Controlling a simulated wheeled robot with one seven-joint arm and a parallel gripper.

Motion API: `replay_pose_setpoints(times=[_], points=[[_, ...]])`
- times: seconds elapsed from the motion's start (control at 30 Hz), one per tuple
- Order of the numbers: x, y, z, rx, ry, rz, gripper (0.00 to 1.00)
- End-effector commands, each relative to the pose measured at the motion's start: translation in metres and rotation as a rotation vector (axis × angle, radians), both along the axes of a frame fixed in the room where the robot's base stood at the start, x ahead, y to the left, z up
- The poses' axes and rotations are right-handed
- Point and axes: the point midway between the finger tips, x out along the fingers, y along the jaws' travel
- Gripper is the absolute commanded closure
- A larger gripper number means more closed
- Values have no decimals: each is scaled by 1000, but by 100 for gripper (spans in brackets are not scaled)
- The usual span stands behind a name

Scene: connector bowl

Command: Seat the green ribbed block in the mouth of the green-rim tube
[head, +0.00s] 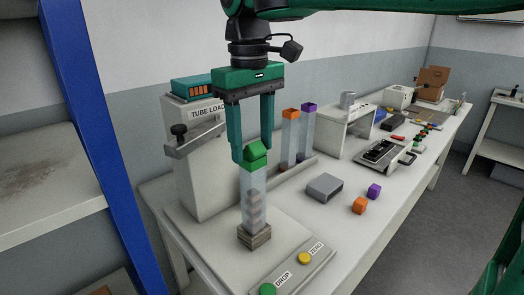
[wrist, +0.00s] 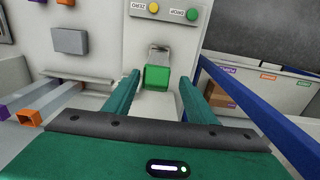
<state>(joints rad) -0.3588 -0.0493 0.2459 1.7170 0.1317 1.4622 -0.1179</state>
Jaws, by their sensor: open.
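The green ribbed block (head: 256,149) is at the top of the clear green-rim tube (head: 254,190), at its green mouth. Its upper part shows above the rim with a slanted top; how deep it sits I cannot tell. The tube stands upright on a brownish base (head: 254,236), with darker pieces inside it. My gripper (head: 253,154) is open, pointing down, with one finger on each side of the block. In the wrist view the green block (wrist: 156,77) lies between the spread fingertips of my gripper (wrist: 160,80); gaps show on both sides.
Orange-rim (head: 290,140) and purple-rim (head: 307,135) tubes stand behind to the right. The tube loader (head: 197,165) stands close on the left; green (head: 267,290) and yellow buttons (head: 305,258) are in front.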

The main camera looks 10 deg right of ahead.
Motion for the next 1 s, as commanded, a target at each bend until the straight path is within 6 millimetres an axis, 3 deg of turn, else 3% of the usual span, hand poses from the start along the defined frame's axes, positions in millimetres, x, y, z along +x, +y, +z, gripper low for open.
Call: replay_pose_setpoints(times=[0.27,0.4,0.47,0.8,1.0], points=[[0,1,-2,1,-1,3,49],[0,2,-2,1,-1,4,83],[-1,2,-2,1,-1,4,93],[0,1,0,1,-1,2,97],[2,-4,11,1,-2,-8,97]])
